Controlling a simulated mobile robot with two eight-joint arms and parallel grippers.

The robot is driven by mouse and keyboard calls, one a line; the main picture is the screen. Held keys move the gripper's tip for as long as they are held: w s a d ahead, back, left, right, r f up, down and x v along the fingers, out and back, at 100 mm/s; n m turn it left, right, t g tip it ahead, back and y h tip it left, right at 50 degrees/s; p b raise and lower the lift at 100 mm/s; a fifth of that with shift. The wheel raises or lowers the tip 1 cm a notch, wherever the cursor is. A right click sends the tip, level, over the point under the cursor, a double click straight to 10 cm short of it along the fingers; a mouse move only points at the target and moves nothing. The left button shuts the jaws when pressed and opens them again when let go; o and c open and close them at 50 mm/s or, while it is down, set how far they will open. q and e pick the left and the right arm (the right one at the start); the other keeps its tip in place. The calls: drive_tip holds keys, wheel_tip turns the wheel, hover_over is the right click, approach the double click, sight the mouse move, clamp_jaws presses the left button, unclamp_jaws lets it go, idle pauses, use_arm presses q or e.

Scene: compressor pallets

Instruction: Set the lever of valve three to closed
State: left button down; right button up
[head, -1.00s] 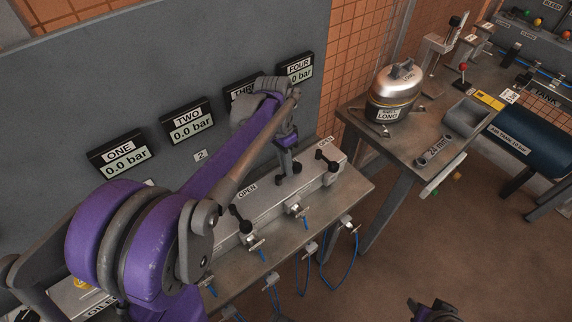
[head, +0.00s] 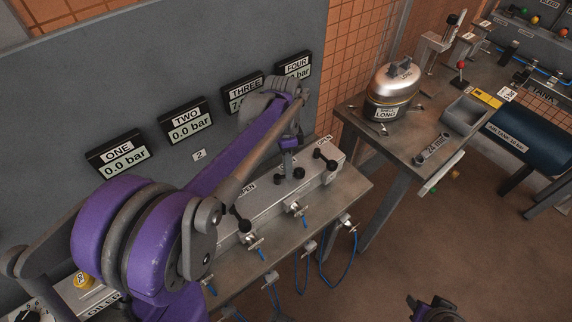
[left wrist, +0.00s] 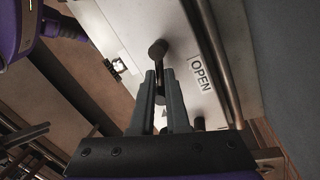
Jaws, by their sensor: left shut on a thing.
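The valve block (head: 225,255) is a long pale metal bar on the bench, with several dark-knobbed levers and OPEN labels. My left gripper (head: 287,168) reaches down to the valve three lever (head: 298,173), below the display marked THREE (head: 243,93). In the left wrist view its fingers (left wrist: 162,90) are shut around the lever, with a dark round knob (left wrist: 158,47) just past the tips. An OPEN label (left wrist: 201,75) lies beside it. The lever's exact angle is partly hidden by my gripper. My right gripper (head: 432,307) is low at the bottom edge, its jaws unclear.
The valve four lever (head: 325,158) stands close to the right of my left gripper. Another lever (head: 240,222) is to its left. Blue hoses (head: 352,250) hang at the bench front. A separate table with a metal tank (head: 392,92) stands to the right.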

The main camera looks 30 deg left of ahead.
use_arm(q)
drive_tip(key=m, duration=0.3)
drive_tip(key=shift+s+d+m+y, duration=0.3)
drive_tip(key=shift+s+d+m, duration=0.1)
drive_tip(key=m, duration=0.3)
drive_tip(key=shift+s+d+m+g+y, duration=0.2)
drive_tip(key=shift+s+m+g+y, duration=0.1)
drive_tip(key=shift+s+y, duration=0.1)
drive_tip(key=m, duration=0.2)
drive_tip(key=s+m, duration=0.1)
drive_tip(key=m, duration=0.1)
drive_tip(key=m+y, duration=0.1)
drive_tip(key=shift+s+m, duration=0.25)
drive_tip(key=shift+m, duration=0.15)
drive_tip(key=c, duration=0.9)
unclamp_jaws()
drive_tip(key=shift+r, duration=0.1)
drive_tip(key=v, duration=1)
drive_tip(key=shift+r+p, duration=0.35)
